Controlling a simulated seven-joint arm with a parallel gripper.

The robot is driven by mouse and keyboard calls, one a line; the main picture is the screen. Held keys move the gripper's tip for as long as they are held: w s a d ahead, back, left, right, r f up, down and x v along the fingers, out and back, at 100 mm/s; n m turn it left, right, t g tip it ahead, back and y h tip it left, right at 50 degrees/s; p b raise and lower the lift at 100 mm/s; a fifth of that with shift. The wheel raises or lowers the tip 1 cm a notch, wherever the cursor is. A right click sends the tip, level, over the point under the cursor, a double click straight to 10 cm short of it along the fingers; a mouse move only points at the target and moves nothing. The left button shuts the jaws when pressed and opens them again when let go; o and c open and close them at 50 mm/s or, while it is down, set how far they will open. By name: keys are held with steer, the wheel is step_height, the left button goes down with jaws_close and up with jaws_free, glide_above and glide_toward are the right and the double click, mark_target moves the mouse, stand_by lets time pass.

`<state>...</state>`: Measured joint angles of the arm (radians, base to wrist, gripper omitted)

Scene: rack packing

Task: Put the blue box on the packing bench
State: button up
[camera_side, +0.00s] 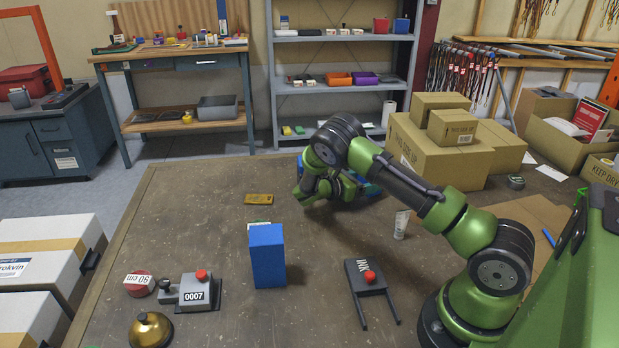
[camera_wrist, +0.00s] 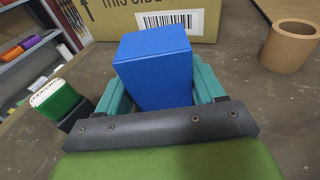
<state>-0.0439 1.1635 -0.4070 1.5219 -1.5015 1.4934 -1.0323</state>
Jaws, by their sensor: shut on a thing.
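My gripper (camera_wrist: 153,85) is shut on a blue box (camera_wrist: 155,60), which sits between its teal fingers in the wrist view. The side view shows only a patch of blue (camera_side: 371,189) beyond my arm; most of the gripper and its load are hidden there. I cannot tell whether the held box touches the surface below. A separate tall blue block (camera_side: 267,258) stands upright, ungripped, on the wide brown worktop (camera_side: 190,225). A wooden bench with a drawer (camera_side: 168,58) stands at the back left; no label shows which surface is the packing bench.
Cardboard boxes (camera_side: 412,148) stand beyond my gripper. In the wrist view, a green item (camera_wrist: 57,98) is left and a brown cylinder (camera_wrist: 290,45) right. A stamp device (camera_side: 195,290), bell (camera_side: 150,330), ink stand (camera_side: 368,283) and white tube (camera_side: 401,224) occupy the worktop. Its left middle is clear.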

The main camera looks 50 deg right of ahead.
steer(key=shift+f, duration=0.1)
steer(key=o, duration=1.1)
steer(key=shift+o, duration=0.2)
steer(key=v, duration=1.2)
steer(key=shift+d, duration=0.1)
steer(key=s+a+r+m+t+y, duration=1.3)
steer(key=s+a+r+m+y, duration=0.4)
steer(key=a+r, duration=0.4)
steer(key=shift+s+a+r, duration=0.3)
steer(key=shift+s+a, duration=0.25)
steer(key=shift+s, duration=0.15)
